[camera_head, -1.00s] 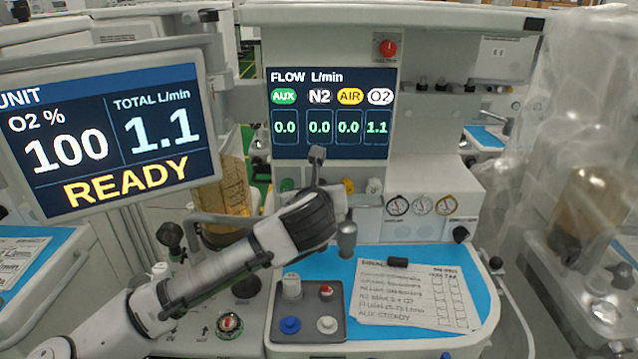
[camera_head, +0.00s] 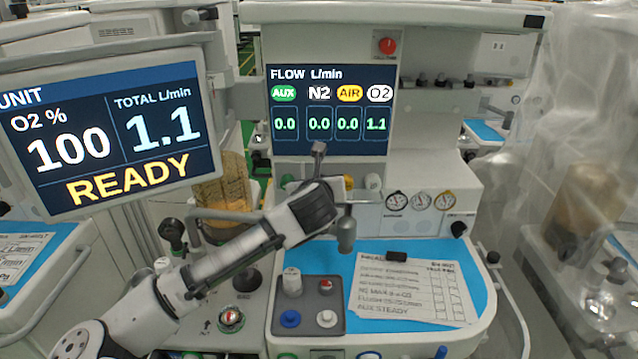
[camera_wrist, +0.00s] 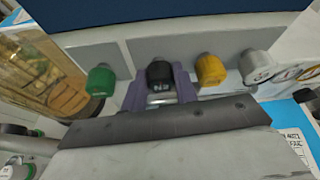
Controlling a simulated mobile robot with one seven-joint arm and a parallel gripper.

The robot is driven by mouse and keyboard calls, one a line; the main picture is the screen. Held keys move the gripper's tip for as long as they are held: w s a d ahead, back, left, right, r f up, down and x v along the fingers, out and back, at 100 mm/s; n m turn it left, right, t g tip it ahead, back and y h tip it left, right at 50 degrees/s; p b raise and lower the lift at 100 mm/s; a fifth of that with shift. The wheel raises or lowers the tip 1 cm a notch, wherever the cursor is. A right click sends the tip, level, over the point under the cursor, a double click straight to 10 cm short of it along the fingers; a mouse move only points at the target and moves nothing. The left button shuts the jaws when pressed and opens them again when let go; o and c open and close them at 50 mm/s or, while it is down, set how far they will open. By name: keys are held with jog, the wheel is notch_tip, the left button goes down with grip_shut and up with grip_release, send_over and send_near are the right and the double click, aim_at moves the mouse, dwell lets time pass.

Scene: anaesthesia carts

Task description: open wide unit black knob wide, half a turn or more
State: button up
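The black knob (camera_wrist: 160,75), marked N2, shows in the wrist view between the green knob and the yellow knob. My gripper (camera_wrist: 161,82) has its two purple fingers on either side of the black knob, one at its left and one at its right. I see no clear gap, but I cannot tell whether the fingers press on it. In the head view my gripper (camera_head: 318,205) is in front of the knob row below the flow screen (camera_head: 328,112), and the arm hides the black knob there. The screen reads N2 0.0 and O2 1.1.
The green knob (camera_wrist: 101,80) and yellow knob (camera_wrist: 211,70) stand close on each side, with a white knob (camera_wrist: 257,66) farther right. A grey tray (camera_head: 335,290) with small knobs and a paper sheet (camera_head: 410,290) lie below. A monitor (camera_head: 110,130) stands left.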

jog(key=shift+c, duration=0.7)
jog(key=shift+a+f+n+h+b, duration=0.1)
jog(key=shift+f+n+h+b, duration=0.1)
jog(key=shift+n+h+b, duration=0.4)
jog(key=shift+a+n+t+h+b, duration=0.1)
jog(key=shift+n+t+h+b, duration=0.2)
jog(key=shift+n+h+b, duration=0.85)
jog(key=shift+r+n+y+b, duration=0.1)
jog(key=shift+n+y+b, duration=0.25)
jog(key=shift+n, duration=0.1)
jog(key=o, duration=1)
